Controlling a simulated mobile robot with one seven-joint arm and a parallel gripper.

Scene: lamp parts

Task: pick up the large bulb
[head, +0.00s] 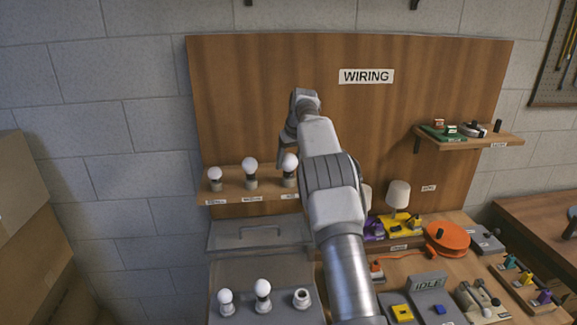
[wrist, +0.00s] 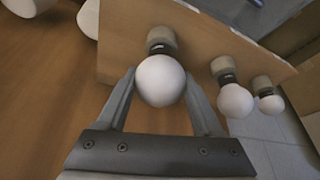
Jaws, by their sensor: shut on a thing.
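The large bulb (wrist: 161,82) is a round white globe between my gripper's two fingers in the wrist view. My gripper (wrist: 160,76) is shut on it, one finger on each side. The bulb's dark neck points at a grey-beige holder (wrist: 161,38) on the wooden shelf; I cannot tell whether it is fully seated there. In the head view the large bulb (head: 290,163) is at the right end of the shelf's row, partly hidden by my gripper (head: 284,155) and arm. The medium bulb (head: 250,166) and small bulb (head: 215,174) stand upright in holders to its left.
The wooden shelf (head: 240,197) is fixed to the WIRING board (head: 400,120). Below are a grey case (head: 258,236) and a surface with two more bulbs and an empty socket (head: 302,297). A lamp shade (head: 398,192) and orange reel (head: 447,239) stand at right.

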